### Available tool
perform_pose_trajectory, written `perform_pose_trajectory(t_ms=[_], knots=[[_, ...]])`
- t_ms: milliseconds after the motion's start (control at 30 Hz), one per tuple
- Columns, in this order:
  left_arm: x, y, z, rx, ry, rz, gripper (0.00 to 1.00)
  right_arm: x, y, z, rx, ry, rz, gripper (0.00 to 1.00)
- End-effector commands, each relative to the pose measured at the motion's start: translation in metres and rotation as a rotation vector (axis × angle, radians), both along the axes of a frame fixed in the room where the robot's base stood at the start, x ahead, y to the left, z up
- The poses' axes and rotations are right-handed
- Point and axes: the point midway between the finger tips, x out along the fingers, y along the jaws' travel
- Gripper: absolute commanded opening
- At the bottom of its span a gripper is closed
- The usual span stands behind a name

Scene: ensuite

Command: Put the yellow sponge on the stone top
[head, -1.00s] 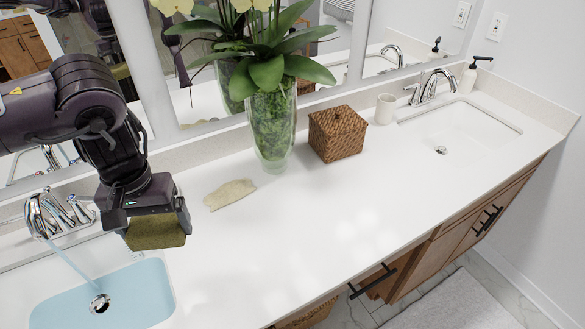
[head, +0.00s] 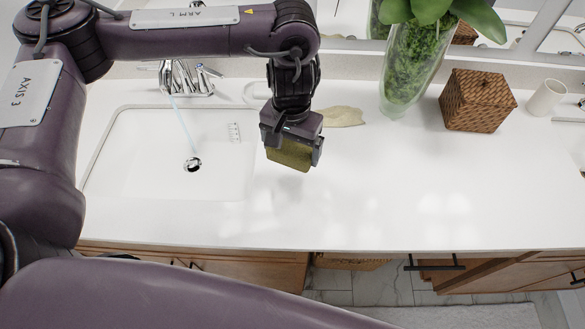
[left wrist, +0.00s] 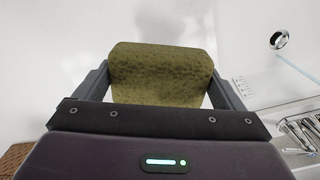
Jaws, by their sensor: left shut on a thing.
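The yellow sponge (head: 288,155), olive-yellow and block-shaped, is between the fingers of my left gripper (head: 291,146). The gripper is shut on it and points down over the white stone top (head: 390,190), just right of the sink. In the left wrist view the sponge (left wrist: 160,75) fills the space between the two fingers (left wrist: 160,90). Its lower side faces the white surface; I cannot tell whether it touches. My right gripper is not in view.
A sink (head: 135,160) with a chrome tap (head: 185,78) and a thin water stream lies left. A pale flat piece (head: 343,117) lies behind the gripper. A glass vase (head: 415,65), woven box (head: 477,100) and cup (head: 546,96) stand back right. The front middle is clear.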

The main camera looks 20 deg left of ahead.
Motion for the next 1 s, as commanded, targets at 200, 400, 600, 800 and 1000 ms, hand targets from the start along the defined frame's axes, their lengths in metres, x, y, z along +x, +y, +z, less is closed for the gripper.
perform_pose_trajectory(t_ms=[200, 400, 600, 800, 1000], knots=[[-0.001, 0.000, -0.045, -0.001, 0.003, 0.001, 0.72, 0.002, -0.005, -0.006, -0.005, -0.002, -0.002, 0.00], [-0.001, 0.000, -0.063, 0.000, 0.003, 0.000, 0.72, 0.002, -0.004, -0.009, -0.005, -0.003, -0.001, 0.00], [-0.001, 0.000, -0.088, 0.000, 0.001, 0.001, 0.72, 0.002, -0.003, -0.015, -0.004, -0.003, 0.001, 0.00], [0.000, 0.000, -0.090, 0.000, -0.001, 0.000, 0.72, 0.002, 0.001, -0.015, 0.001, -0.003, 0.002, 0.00], [0.000, 0.000, -0.092, 0.000, 0.000, 0.001, 0.72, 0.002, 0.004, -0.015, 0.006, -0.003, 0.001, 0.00]])
